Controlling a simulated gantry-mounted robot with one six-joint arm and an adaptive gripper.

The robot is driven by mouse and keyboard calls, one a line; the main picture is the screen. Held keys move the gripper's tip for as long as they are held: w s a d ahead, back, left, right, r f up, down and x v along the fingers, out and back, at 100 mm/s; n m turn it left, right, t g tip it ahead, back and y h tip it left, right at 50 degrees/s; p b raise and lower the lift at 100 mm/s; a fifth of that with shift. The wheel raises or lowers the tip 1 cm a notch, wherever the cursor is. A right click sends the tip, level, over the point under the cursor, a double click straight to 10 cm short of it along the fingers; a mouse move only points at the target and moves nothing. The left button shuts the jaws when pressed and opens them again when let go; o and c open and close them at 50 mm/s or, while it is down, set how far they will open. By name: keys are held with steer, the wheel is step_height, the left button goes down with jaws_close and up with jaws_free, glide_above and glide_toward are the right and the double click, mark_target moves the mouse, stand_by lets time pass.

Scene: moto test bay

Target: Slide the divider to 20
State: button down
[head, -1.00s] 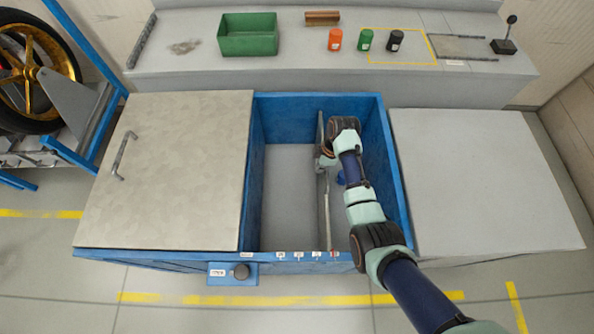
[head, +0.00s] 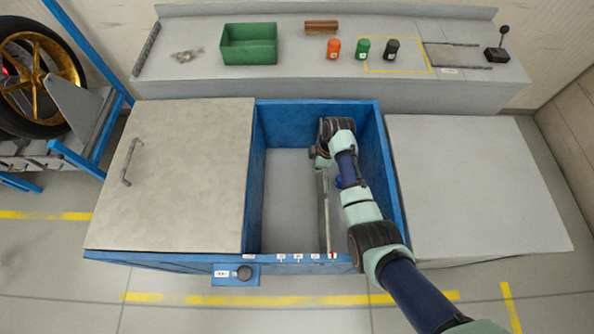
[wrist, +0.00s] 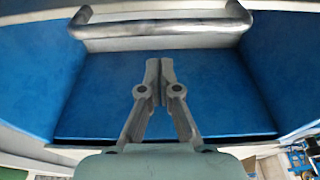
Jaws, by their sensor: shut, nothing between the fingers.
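A red mark (head: 333,255) shows at the rightmost label. My gripper (head: 317,163) is down in the bin at the divider, and my wrist hides the divider's rear part. In the wrist view my gripper (wrist: 159,68) has its fingers together and empty, in front of blue surfaces. A bent grey metal bar (wrist: 160,30) lies beyond the fingertips. Contact cannot be told.
A grey lid with a handle (head: 126,165) lies left of the opening, and a grey panel (head: 480,190) lies right. A knob (head: 243,272) sits on the front. The back bench holds a green tray (head: 249,58) and several small items. The bin left of the divider is empty.

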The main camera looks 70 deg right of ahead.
step_height(320, 180, up, 6)
steer(key=p, duration=0.5)
steer(key=shift+w, duration=0.1)
